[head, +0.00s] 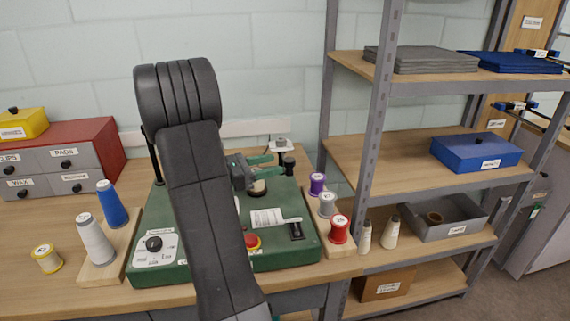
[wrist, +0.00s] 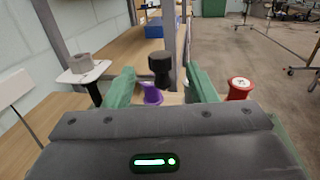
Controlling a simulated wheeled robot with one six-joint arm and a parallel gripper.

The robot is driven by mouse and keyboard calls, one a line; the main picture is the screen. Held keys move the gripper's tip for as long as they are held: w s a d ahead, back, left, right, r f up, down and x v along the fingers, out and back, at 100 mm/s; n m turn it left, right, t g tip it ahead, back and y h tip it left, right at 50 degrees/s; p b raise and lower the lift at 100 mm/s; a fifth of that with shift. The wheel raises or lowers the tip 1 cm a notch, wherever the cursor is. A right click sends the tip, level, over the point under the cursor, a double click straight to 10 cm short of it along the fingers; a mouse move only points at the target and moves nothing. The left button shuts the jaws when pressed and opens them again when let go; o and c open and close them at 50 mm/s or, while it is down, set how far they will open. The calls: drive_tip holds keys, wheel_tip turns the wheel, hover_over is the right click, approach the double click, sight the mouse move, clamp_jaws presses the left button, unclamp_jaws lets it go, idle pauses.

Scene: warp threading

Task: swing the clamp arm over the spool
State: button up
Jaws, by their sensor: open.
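My gripper (head: 274,165) is open above the back right of the green machine base (head: 180,265). In the wrist view its two green fingers stand apart, and a black knob (wrist: 160,66) on a dark stem shows between them, near the tips. In the head view the black knob (head: 289,161) is at the fingertips; whether they touch it cannot be told. I take it as the clamp arm's handle; the rest of the clamp arm is hidden. A pale round piece (head: 258,187), perhaps the spool, sits partly hidden below my gripper.
Purple (head: 317,184), grey (head: 327,205) and red (head: 340,229) spools stand on a wooden strip right of the base. A white plate with a grey ring (head: 281,144) stands behind. A metal shelf (head: 380,150) rises at right. Blue and white cones stand left.

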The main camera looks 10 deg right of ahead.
drive_tip(key=v, duration=0.5)
drive_tip(key=shift+s+a, duration=0.1)
drive_tip(key=shift+a, duration=0.25)
drive_tip(key=shift+c, duration=0.2)
